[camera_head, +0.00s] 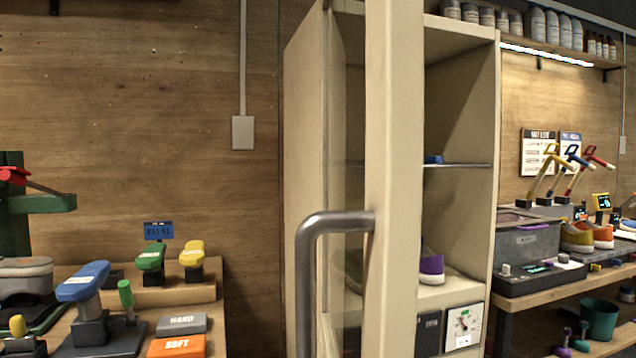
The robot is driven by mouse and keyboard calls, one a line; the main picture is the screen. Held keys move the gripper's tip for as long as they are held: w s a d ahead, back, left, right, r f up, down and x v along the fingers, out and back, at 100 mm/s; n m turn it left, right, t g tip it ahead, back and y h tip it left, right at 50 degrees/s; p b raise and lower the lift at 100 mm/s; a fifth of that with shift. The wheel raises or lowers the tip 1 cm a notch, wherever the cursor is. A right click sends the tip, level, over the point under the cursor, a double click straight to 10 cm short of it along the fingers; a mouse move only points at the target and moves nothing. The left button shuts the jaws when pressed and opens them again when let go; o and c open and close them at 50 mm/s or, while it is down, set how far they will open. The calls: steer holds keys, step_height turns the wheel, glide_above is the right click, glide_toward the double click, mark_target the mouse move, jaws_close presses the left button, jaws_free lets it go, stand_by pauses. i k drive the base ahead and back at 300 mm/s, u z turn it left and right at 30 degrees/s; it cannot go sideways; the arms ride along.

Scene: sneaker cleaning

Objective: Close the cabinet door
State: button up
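The tall cream cabinet (482,150) stands against the wooden wall. Its door (393,150) is open and swung out towards the camera, seen nearly edge-on. The door has a cream frame and what looks like a glass pane (346,130). A curved grey metal handle (306,270) sticks out to the left from the frame, its lower end cut off by the picture's bottom edge. The cabinet's open front shows shelves, with part of a purple and white shoe (431,268) and a blue item (433,159). The door hides the cabinet's left part. My gripper is not in view.
At the lower left, a bench (215,312) holds brushes, including a blue-topped one (83,282), and an orange block (177,346). At the right, another bench (540,298) holds a grey bin (527,242) and shoes. A green bucket (599,318) stands below it.

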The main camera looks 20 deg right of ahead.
mark_target(391, 221)
steer(key=z, duration=0.05)
steer(key=i, duration=0.2)
steer(key=u, duration=0.15)
steer(key=k, duration=1)
steer(key=u, duration=3)
steer(key=i, duration=1.6)
steer(key=z, duration=1.9)
